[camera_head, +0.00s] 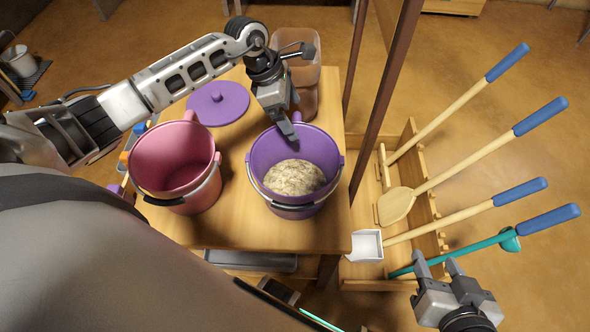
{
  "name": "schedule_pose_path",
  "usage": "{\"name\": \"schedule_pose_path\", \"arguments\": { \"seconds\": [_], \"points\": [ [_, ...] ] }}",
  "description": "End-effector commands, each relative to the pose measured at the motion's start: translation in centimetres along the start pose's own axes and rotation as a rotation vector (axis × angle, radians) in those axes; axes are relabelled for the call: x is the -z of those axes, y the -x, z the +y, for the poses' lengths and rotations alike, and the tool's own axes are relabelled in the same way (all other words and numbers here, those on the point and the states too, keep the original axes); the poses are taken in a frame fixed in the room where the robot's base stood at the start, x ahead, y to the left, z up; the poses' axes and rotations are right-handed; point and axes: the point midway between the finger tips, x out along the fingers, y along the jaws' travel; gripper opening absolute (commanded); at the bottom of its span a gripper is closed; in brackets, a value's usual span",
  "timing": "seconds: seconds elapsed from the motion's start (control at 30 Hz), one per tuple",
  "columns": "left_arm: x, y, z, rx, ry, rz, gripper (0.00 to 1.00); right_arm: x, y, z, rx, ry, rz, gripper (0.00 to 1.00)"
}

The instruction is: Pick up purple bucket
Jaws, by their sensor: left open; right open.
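The purple bucket (268,205) stands upright on a wooden table (224,228). It holds a pale, lumpy, grain-like mass (294,177), and its dark handle hangs at the near side. My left gripper (293,141) reaches in from the upper left, with its fingertips over the far rim of the bucket. Its jaws are open and seen edge-on; I cannot tell whether a finger is inside the rim or touches it. My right gripper (435,266) is open and empty at the lower right, near the tool rack and well away from the bucket.
A pink bucket (165,157) stands left of the purple one. A purple lid (218,102) lies behind, near a clear pinkish container (306,71). A dark post (383,85) rises at the table's right edge. A rack (435,214) holds long-handled tools with blue grips.

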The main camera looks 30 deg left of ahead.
Motion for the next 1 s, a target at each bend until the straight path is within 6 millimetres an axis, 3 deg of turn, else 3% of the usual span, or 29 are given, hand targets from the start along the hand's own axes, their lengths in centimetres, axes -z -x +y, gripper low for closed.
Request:
{"name": "schedule_pose_path", "arguments": {
  "seconds": [0.3,0.63,0.67,0.9,1.0],
  "points": [
    [0.7,-4.4,0.1,0.003,0.002,-0.002,0.91,-0.7,-0.8,-0.1,0.009,-0.01,-0.011,0.48],
    [0.8,-5.1,0.2,0.0,0.001,-0.001,0.91,-1.0,-1.1,-0.1,0.011,-0.01,-0.022,0.48],
    [0.8,-5.1,0.2,0.0,0.001,-0.001,0.86,-1.0,-1.1,-0.1,0.011,-0.01,-0.022,0.48],
    [0.8,-5.1,0.2,-0.001,0.001,-0.001,0.19,-1.0,-1.1,-0.1,0.012,-0.01,-0.02,0.48],
    [0.6,-4.9,0.3,-0.002,0.001,-0.005,0.17,-0.9,-1.0,-0.2,0.012,-0.01,-0.019,0.48]
  ]
}}
